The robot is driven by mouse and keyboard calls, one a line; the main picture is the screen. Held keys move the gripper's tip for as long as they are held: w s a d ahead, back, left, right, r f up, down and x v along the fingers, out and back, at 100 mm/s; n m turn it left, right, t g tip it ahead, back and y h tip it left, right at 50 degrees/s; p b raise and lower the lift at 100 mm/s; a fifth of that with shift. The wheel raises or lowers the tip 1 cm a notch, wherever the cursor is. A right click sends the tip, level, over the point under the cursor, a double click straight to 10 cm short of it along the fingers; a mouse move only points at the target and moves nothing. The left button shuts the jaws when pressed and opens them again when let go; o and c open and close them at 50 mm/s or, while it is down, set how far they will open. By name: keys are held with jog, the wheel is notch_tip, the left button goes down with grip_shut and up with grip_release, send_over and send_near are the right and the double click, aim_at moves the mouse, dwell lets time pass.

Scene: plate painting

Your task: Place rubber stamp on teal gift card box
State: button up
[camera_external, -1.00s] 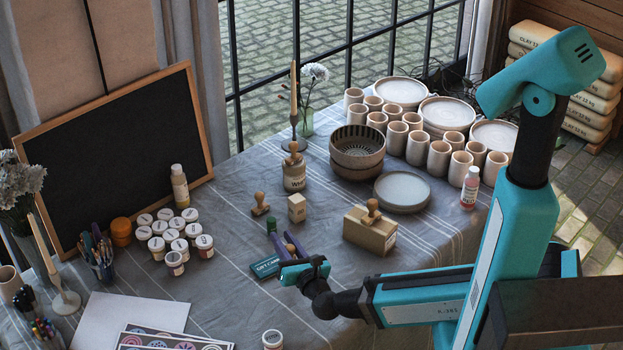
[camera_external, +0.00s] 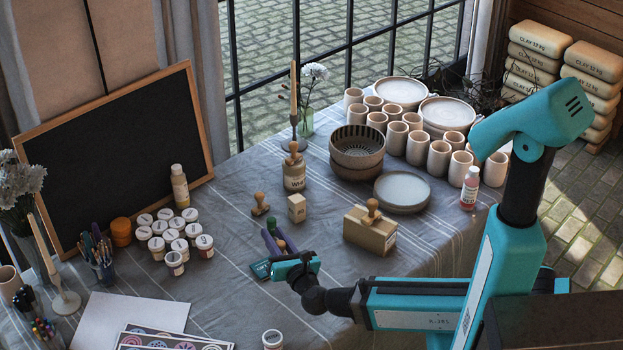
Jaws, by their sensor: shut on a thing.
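My gripper (camera_external: 279,241), with purple fingers, is over the table's middle. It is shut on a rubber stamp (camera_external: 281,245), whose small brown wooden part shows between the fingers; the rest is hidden. The teal gift card box (camera_external: 260,269) lies flat on the cloth, just left of my gripper's teal body, which covers much of it. I cannot tell whether the held stamp touches the box. Other wooden stamps stand on the cloth (camera_external: 260,204), on a cardboard box (camera_external: 371,212) and on a jar (camera_external: 293,154).
A small green object (camera_external: 272,222) is just behind the fingers. A small wooden block (camera_external: 297,208) and the cardboard box (camera_external: 368,234) stand near. Several paint jars (camera_external: 173,236) are at left; bowls (camera_external: 357,150), plates and cups are at back right.

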jog(key=shift+w+a+f, duration=0.1)
jog(key=shift+w+a, duration=0.6)
jog(key=shift+a, duration=0.25)
jog(key=shift+w+a+f, duration=0.1)
jog(key=shift+w+a, duration=0.55)
jog(key=shift+a, duration=0.3)
jog(key=shift+f, duration=0.1)
jog(key=shift+f+p, duration=0.4)
jog(key=shift+f, duration=1.3)
jog(key=shift+f, duration=0.15)
jog(key=o, duration=1.1)
jog(key=shift+c, duration=0.2)
jog(key=shift+r, duration=0.2)
